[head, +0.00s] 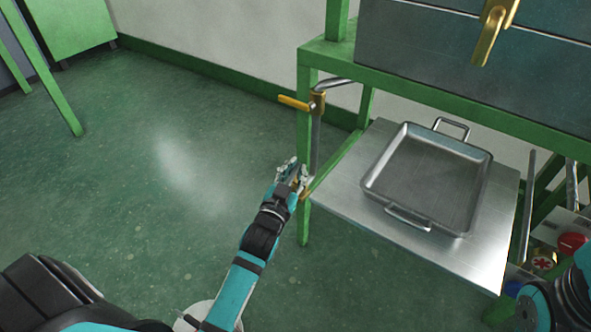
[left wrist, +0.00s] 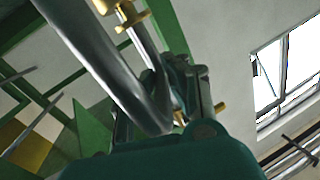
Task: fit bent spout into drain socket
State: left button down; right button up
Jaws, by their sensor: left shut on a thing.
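The bent spout (head: 315,145), a grey metal tube, stands nearly upright in the head view, just below a brass valve (head: 318,99) with a yellow handle. My left gripper (head: 293,174) is shut on the lower part of the spout. In the left wrist view the spout's bend (left wrist: 154,118) shows close up, one leg toward the upper left and one toward a brass fitting (left wrist: 131,14). The drain socket is not clearly distinguishable, and I cannot tell whether the tube's upper end is inside the valve or only in front of it. My right gripper is out of view.
A metal pan (head: 425,180) with two handles sits on the steel shelf (head: 345,190) of the green frame (head: 304,130). A grey tank (head: 470,65) with another brass valve (head: 491,30) is above. Open green floor (head: 180,160) lies at left.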

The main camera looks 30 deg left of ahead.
pick_arm(q)
jog(key=shift+f+b, duration=0.3)
jog(key=shift+f, duration=0.4)
jog(key=c, duration=1.3)
grip_release()
jog(key=shift+r, duration=0.1)
jog(key=shift+o, duration=0.2)
jog(key=shift+s, duration=0.1)
jog(key=s+d, duration=0.1)
jog(key=s, duration=1)
jog(key=shift+s+d, duration=0.3)
jog(key=shift+s, duration=0.1)
